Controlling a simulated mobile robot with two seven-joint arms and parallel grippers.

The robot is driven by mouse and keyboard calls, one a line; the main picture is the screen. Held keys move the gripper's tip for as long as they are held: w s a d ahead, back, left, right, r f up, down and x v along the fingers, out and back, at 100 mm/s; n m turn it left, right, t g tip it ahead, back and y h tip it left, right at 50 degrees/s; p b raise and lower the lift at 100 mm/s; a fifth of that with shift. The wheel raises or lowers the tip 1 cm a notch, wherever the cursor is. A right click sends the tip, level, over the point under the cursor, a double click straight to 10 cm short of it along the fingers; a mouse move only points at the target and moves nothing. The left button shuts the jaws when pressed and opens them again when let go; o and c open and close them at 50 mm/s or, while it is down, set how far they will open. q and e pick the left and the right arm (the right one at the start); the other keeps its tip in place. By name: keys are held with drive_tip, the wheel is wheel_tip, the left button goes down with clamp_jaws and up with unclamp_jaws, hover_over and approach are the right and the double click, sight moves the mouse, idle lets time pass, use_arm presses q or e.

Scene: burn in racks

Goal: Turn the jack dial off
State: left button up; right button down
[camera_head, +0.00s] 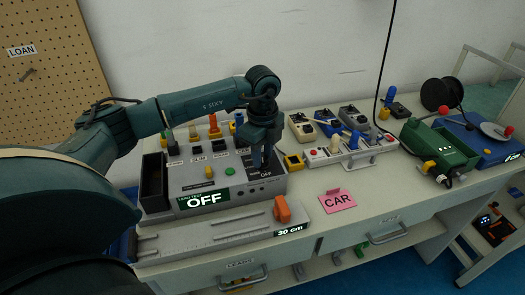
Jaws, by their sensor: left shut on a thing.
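A grey test box (165,209) with several coloured controls on its top stands on the bench. My right gripper is not in view.
A grey slide rail with an orange knob (282,210) and a 30 cm label lies in front. A pink CAR card (337,201) lies to the right. Several pedals (301,126), a white strip (351,150) and a green box (437,148) stand further right. The bench's front right is clear.

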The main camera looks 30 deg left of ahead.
use_arm(q)
drive_tip(key=shift+a+r+n, duration=0.1)
drive_tip(key=shift+r+n, duration=0.05)
drive_tip(key=shift+n, duration=0.95)
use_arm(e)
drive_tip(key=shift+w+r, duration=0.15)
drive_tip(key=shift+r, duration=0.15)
use_arm(q)
drive_tip(key=shift+w, duration=0.1)
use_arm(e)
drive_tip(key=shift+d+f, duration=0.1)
use_arm(q)
drive_tip(key=o, duration=1)
wheel_tip(320, 180, up, 13)
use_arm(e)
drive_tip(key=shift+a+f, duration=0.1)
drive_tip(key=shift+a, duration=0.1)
